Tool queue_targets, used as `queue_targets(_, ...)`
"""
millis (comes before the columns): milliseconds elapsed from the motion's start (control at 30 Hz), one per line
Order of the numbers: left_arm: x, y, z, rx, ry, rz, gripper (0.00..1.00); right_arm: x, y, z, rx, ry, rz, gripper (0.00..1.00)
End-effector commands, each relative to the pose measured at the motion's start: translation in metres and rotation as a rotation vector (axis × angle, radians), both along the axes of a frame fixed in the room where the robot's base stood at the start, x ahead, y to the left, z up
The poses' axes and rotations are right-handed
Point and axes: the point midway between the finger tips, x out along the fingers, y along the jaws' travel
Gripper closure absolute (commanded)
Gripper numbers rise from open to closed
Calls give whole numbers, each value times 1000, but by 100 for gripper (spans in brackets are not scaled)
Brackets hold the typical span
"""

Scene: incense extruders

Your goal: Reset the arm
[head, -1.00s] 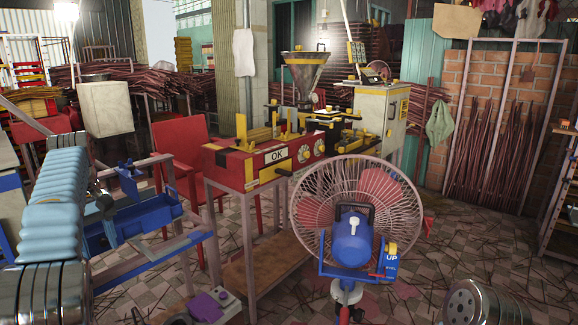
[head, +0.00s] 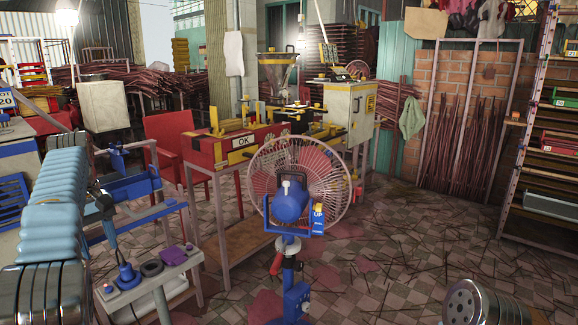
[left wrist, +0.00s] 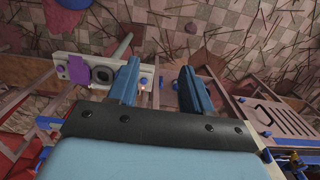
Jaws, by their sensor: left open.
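My left gripper (left wrist: 161,82) is open, with its two blue fingers apart and nothing between them in the left wrist view. Floor and thin frame bars show below it. In the head view my left arm, light blue and ribbed with chrome rings, hangs along the left edge; its fingers there are hard to make out. My right gripper is out of view.
A fan (head: 289,200) stands in front of a red machine (head: 207,152) on a pink frame. A small grey stand (head: 150,284) with a purple item (head: 173,255) is close to my left arm; it also shows in the left wrist view (left wrist: 121,72). A shelf rack (head: 545,165) is at right.

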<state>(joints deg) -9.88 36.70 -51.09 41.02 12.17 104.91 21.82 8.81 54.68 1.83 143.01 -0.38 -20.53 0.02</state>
Motion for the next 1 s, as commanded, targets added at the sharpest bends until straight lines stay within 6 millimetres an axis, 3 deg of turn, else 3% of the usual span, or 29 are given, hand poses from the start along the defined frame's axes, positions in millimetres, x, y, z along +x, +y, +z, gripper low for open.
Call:
queue_targets(367, 17, 2, -49, -11, -2, -30, 50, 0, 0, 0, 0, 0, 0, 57)
queue_targets(567, 29, 0, -97, -21, -5, -63, 50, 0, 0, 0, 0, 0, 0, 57)
queue_targets(767, 38, -11, -174, -35, -8, -118, 50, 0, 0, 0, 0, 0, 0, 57)
queue_targets(867, 37, -24, -229, -47, -6, -161, 50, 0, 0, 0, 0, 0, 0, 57)
queue_targets(1000, 18, -61, -324, -71, -13, -253, 50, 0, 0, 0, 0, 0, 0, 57)
